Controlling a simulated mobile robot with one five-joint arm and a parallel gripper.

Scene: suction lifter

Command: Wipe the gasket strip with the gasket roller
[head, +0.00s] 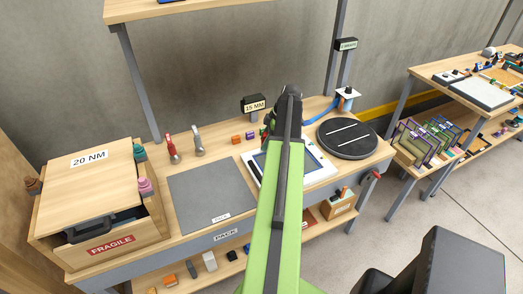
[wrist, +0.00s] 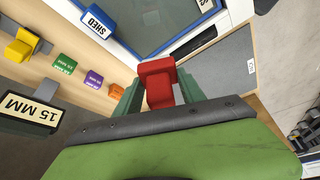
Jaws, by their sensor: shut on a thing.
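My gripper (wrist: 158,92) has dark green fingers shut on a red block-like part (wrist: 157,72), which I take to be the handle of the gasket roller. Its lower end is hidden by my gripper. In the wrist view the held part is beside a white-framed panel with a blue border (wrist: 150,22). In the head view my arm crosses this panel (head: 315,163) and hides most of my gripper. I cannot make out the gasket strip for certain; a blue border runs along the panel's inner edge.
A grey mat (head: 212,195) and an open crate marked FRAGILE (head: 110,244) are to the left on the bench. A black round turntable (head: 347,136) is to the right. Red and grey upright tools (head: 171,149) and small coloured blocks (head: 236,139) stand behind. A 15 MM sign (head: 254,105) is at the back.

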